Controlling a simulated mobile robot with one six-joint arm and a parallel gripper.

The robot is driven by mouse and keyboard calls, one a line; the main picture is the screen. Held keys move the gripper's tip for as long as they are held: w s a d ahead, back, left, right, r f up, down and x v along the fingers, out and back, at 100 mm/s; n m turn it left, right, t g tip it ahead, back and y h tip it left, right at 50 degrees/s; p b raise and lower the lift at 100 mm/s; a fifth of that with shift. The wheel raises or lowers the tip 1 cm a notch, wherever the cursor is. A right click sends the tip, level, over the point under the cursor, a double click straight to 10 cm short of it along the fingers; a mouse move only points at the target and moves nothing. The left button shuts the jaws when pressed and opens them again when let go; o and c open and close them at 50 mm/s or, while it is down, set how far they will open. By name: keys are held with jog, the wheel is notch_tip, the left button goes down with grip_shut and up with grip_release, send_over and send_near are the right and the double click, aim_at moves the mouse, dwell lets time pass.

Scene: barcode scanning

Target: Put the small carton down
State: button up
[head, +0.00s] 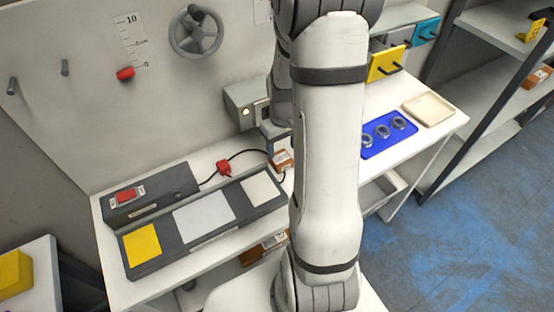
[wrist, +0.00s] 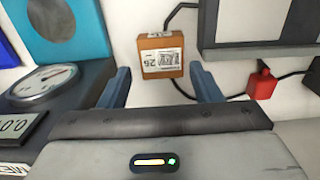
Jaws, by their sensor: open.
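The small carton (wrist: 161,57) is orange-brown with a white printed label facing the wrist camera. In the wrist view it sits on the white bench top, around and just past the fingertips. My gripper (wrist: 159,70) is open, with one finger to each side and a visible gap between each finger and the carton. In the head view the small carton (head: 282,160) shows at the left edge of my arm, near the right end of the dark tray board, partly covered.
The dark board (head: 190,240) with yellow, grey and white pads lies left of my arm. A red plug (wrist: 262,84) with a black cable is beside the carton. A round dial gauge (wrist: 42,84) stands left. A blue tray (head: 388,145) with rings is at right.

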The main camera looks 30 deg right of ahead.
aim_at(281, 158)
jog(key=shift+a+f+p, duration=0.1)
jog(key=shift+f+p, duration=0.7)
jog(key=shift+f, duration=1.9)
jog(key=shift+c, duration=0.4)
jog(key=shift+w, duration=0.1)
jog(key=c, duration=0.7)
jog(key=shift+r, duration=0.15)
